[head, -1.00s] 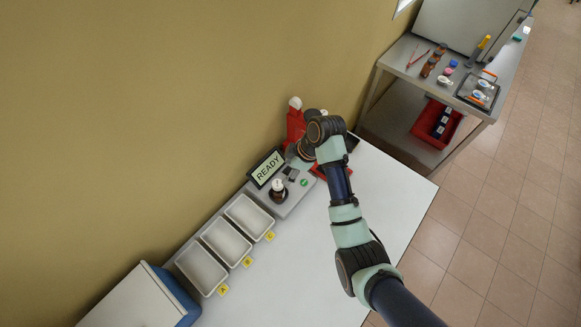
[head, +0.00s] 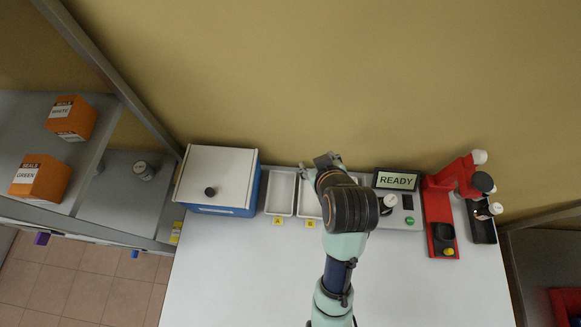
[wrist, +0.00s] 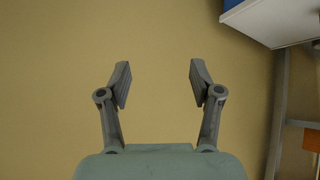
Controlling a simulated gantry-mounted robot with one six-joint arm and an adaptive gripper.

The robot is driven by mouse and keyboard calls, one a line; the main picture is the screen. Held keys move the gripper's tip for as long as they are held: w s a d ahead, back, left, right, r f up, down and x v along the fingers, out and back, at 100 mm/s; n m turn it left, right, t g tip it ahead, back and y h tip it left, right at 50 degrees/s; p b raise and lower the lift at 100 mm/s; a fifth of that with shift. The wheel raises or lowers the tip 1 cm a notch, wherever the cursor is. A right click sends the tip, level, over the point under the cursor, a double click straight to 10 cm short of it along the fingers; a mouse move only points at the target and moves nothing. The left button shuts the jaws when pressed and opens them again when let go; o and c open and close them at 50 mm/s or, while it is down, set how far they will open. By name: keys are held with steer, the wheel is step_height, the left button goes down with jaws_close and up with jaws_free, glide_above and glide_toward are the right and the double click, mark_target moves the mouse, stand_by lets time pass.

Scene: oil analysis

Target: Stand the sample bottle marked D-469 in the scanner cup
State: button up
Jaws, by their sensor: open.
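The scanner (head: 408,218) is a grey unit at the back of the white table, with a READY screen (head: 396,180) behind it. A white-capped bottle (head: 391,201) stands at its dark round cup, partly hidden by my arm; I can read no mark on it. Another white-capped bottle (head: 495,208) is in a black tray at the right; its mark is also unreadable. My gripper (head: 328,160) is over the back of the trays, left of the scanner. In the wrist view my gripper (wrist: 160,82) is open and empty, facing bare wall.
Pale trays (head: 281,192) marked A and B stand left of my arm; the third is hidden. A blue-and-white box (head: 217,180) is beside them. A red stand (head: 440,220) is right of the scanner. Shelves with orange boxes (head: 40,178) are at left. The table front is clear.

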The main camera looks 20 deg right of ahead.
steer(key=s+a+r+t, duration=0.1)
steer(key=a+r, duration=0.3)
steer(key=a, duration=0.4)
steer(key=s+a+r+t+y, duration=0.1)
steer(key=a+r+t, duration=0.2)
steer(key=a+r, duration=0.2)
steer(key=a, duration=0.3)
steer(key=shift+s+a+r+m+y, duration=0.2)
steer(key=shift+r+m+y, duration=0.1)
steer(key=shift+m, duration=0.1)
